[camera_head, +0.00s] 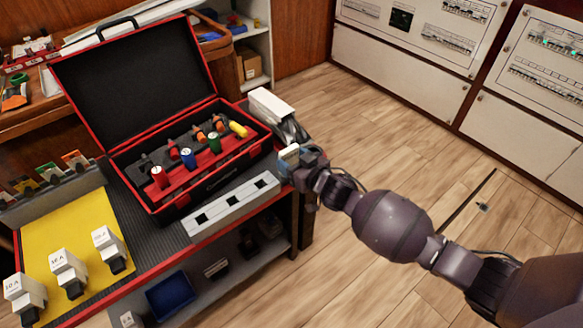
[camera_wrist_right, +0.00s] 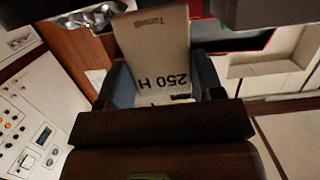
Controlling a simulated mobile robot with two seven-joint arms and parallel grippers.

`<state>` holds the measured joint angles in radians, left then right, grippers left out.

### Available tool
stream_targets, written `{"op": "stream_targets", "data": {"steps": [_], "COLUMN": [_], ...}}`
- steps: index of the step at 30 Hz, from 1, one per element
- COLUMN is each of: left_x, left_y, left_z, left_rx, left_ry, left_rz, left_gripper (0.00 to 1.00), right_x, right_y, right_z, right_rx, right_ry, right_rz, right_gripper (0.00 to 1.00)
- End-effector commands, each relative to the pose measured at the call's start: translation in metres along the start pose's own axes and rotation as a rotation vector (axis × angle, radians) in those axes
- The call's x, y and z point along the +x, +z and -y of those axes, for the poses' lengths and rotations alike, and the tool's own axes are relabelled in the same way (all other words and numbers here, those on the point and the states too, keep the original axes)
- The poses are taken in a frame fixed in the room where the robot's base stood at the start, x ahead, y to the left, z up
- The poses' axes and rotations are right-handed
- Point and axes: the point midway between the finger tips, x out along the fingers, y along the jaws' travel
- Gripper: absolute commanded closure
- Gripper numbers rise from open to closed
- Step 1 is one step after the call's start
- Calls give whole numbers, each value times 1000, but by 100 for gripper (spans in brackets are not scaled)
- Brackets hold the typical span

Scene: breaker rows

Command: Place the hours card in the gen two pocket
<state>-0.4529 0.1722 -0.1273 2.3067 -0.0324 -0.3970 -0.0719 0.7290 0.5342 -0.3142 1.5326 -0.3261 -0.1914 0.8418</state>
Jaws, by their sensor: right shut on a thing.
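The hours card (camera_wrist_right: 158,50) is a pale card printed "250 H", upside down in the right wrist view. My right gripper (camera_wrist_right: 165,90) is shut on its lower part. In the head view my right gripper (camera_head: 298,165) is at the cart's right edge, with the pale card (camera_head: 289,155) at its tip, beside the red case. The gen two pocket cannot be identified by any readable label. A grey rack (camera_head: 48,200) with several coloured cards stands at the left. My left gripper is not in view.
An open red case (camera_head: 205,190) with coloured-handled tools stands on the cart. A yellow mat (camera_head: 60,230) carries labelled breakers (camera_head: 68,272). A white object (camera_head: 270,104) is just behind my right gripper.

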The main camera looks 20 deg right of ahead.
Motion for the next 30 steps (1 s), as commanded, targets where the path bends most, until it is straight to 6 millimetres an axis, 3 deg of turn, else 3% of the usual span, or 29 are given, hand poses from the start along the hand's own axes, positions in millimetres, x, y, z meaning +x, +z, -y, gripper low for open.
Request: {"op": "stream_targets", "data": {"steps": [1,3,11,19,20,21,30], "left_x": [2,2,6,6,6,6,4], "left_y": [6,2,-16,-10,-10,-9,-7], "left_z": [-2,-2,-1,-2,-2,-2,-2], "left_rx": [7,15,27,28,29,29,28], "left_ry": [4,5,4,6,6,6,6], "left_rz": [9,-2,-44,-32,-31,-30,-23], "left_gripper": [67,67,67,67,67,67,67], "right_x": [2,3,5,5,5,5,5], "right_y": [19,26,24,29,29,28,27], "right_z": [1,1,0,0,0,0,0], "right_rx": [6,5,1,3,2,2,1], "right_ry": [-1,-2,0,0,0,0,-1], "right_rz": [12,10,0,2,2,2,1], "right_gripper": [63,63,63,63,38,32,29]}}
